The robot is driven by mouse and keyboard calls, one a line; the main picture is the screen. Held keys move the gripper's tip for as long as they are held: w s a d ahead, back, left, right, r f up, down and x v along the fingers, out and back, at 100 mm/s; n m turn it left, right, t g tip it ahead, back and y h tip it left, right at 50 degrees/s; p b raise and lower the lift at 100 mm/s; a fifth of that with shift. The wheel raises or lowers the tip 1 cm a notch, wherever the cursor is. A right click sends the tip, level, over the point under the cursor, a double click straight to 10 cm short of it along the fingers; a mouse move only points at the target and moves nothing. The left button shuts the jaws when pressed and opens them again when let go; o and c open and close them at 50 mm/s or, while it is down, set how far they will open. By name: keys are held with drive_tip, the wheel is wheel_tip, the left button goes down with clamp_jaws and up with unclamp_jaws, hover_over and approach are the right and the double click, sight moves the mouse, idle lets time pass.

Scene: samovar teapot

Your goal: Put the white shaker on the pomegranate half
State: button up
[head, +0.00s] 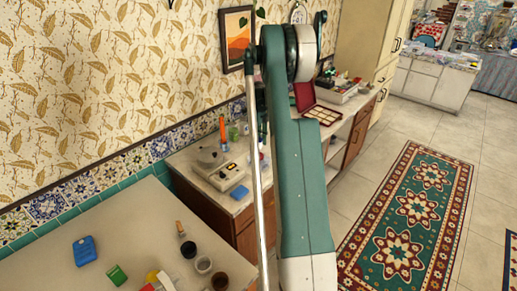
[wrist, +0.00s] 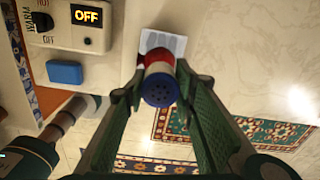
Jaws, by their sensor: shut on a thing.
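My gripper (wrist: 160,82) shows in the wrist view, its two green fingers shut on the white shaker (wrist: 158,69). The shaker has a dark blue, perforated round cap facing the camera and a short white body. Something red (wrist: 157,58) shows just beyond the white body, between the fingertips. I cannot tell whether it is the pomegranate half or part of the shaker, nor whether the two touch. In the head view my arm hides the gripper and the shaker, and I cannot make out the pomegranate half there.
A pale ribbed item (wrist: 165,40) lies beyond the shaker on the light counter. Left of it are a white device (wrist: 68,22) reading "OFF" and a blue block (wrist: 65,73). In the head view, a near counter (head: 125,225) holds small jars, and an open red box (head: 305,97) stands farther back.

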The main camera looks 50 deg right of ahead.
drive_tip(key=shift+f, duration=1.85)
drive_tip(key=shift+f, duration=0.2)
drive_tip(key=o, duration=0.9)
drive_tip(key=shift+r, duration=0.3)
wheel_tip(320, 180, up, 12)
drive_tip(key=shift+f, duration=0.1)
